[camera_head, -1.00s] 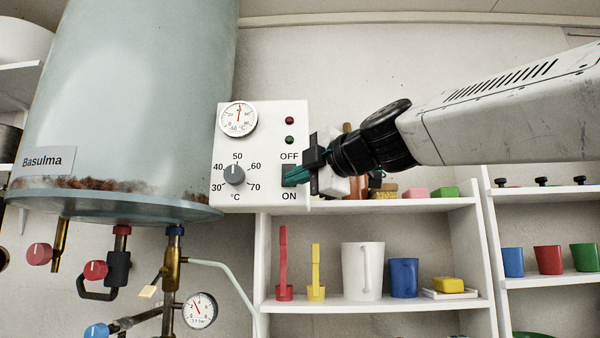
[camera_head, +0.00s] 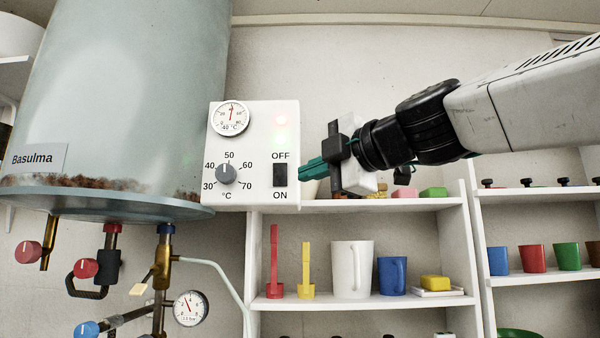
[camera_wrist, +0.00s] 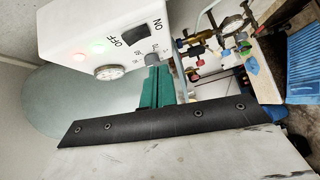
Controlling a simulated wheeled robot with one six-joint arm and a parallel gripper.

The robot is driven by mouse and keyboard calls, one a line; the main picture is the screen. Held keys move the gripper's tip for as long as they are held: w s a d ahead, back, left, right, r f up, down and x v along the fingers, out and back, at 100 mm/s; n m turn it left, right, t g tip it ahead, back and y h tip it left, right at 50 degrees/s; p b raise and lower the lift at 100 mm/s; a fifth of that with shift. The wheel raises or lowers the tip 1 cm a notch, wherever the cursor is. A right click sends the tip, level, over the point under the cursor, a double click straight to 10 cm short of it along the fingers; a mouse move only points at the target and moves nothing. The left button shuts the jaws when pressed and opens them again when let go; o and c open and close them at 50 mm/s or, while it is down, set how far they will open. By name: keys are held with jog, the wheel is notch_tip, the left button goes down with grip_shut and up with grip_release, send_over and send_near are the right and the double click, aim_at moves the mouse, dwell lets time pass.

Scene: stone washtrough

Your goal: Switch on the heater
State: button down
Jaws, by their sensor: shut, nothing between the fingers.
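The heater is a large pale tank (camera_head: 120,90) labelled Basulma, with rust along its lower rim. Its white control box (camera_head: 253,150) carries a thermometer dial (camera_head: 230,118), a temperature knob (camera_head: 227,174) pointing near 50 and a black rocker switch (camera_head: 280,175) between OFF and ON. The switch also shows in the wrist view (camera_wrist: 133,34). My gripper (camera_head: 303,174) is shut and empty, its green fingers just right of the box, apart from the switch.
Pipes with red and blue valve knobs and a pressure gauge (camera_head: 190,308) hang below the tank. A white shelf (camera_head: 372,300) at the right holds a white jug (camera_head: 352,268), a blue mug (camera_head: 392,275) and other small items. The wall above my gripper is clear.

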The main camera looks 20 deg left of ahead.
jog(key=v, duration=0.4)
jog(key=shift+s+d+f, duration=0.15)
jog(key=shift+f, duration=0.2)
